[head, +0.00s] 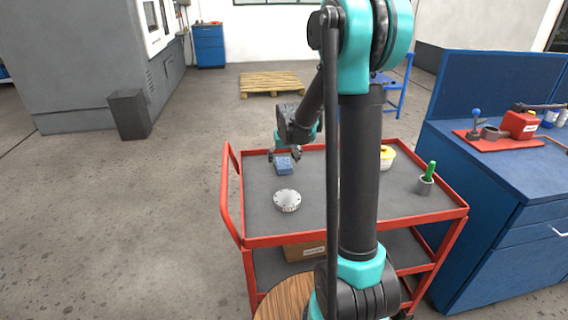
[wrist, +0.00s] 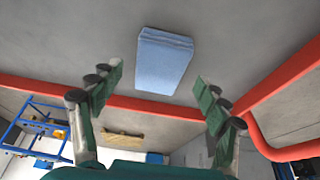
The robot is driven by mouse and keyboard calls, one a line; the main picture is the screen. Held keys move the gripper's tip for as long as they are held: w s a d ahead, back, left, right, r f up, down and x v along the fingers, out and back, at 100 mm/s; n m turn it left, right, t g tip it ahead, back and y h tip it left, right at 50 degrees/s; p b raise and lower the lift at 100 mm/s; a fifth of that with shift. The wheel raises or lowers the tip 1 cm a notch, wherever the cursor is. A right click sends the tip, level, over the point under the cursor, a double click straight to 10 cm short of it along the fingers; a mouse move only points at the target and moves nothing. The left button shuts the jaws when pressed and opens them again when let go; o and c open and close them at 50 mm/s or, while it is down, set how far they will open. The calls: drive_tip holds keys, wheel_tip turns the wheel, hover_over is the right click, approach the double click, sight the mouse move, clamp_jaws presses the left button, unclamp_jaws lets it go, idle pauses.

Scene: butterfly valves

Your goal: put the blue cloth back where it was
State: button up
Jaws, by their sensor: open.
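The blue cloth (head: 285,167) is a folded, light blue block lying on the grey top of the red cart (head: 262,221), near its far left part. My gripper (head: 285,154) is just behind and above the cloth in the head view. In the wrist view the cloth (wrist: 165,62) lies ahead, between the lines of the two fingers. The fingers (wrist: 158,82) are spread wide with nothing between them, and the cloth looks apart from them.
A round metal disc (head: 287,201) lies on the cart in front of the cloth. A yellow-lidded tub (head: 387,157) and a grey cup with a green handle (head: 425,185) stand to the right. A blue workbench (head: 490,190) is beside the cart. The cart's red rim (wrist: 150,104) is close to my fingers.

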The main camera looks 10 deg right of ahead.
drive_tip(key=v, duration=0.9)
drive_tip(key=shift+s+r, duration=0.15)
drive_tip(key=shift+r, duration=0.05)
